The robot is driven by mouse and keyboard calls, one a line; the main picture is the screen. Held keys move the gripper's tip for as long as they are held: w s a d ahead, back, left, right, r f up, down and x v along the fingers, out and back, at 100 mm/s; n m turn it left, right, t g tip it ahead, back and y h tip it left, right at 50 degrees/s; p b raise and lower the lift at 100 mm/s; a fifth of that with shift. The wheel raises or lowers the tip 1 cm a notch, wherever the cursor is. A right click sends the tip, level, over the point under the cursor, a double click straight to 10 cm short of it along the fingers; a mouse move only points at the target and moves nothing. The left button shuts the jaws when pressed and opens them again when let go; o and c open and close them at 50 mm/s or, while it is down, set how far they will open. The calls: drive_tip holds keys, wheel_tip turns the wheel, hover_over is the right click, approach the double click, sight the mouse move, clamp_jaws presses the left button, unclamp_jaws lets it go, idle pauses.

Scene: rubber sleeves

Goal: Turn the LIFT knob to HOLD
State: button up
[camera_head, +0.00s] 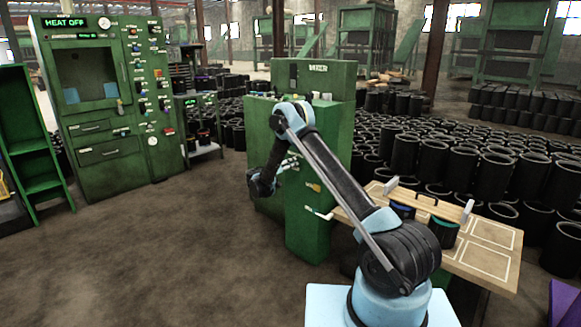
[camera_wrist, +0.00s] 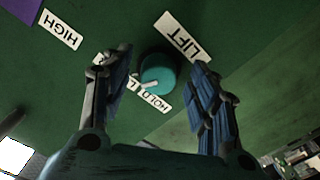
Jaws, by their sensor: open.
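In the wrist view the teal round LIFT knob (camera_wrist: 160,70) sits on a green panel, between the two fingers of my open gripper (camera_wrist: 158,78). A gap shows on both sides of the knob. Its white pointer mark points to the lower left, near the HOLD label (camera_wrist: 152,103) and a label beginning with L. The left finger partly covers that second label. The white LIFT label (camera_wrist: 180,38) is above the knob in the picture. In the head view my gripper (camera_head: 262,186) is at the green press machine (camera_head: 318,215); the knob cannot be made out there.
A HIGH label (camera_wrist: 60,29) is on the panel at upper left. In the head view a wooden table (camera_head: 488,250) with a small caddy stands right of the machine. A green cabinet reading HEAT OFF (camera_head: 110,180) stands at left. The floor between is clear.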

drive_tip(key=shift+w+d, duration=0.25)
drive_tip(key=shift+w, duration=0.1)
drive_tip(key=c, duration=1.1)
drive_tip(key=shift+o, duration=0.2)
drive_tip(key=shift+n, duration=0.4)
drive_tip(key=n, duration=1.1)
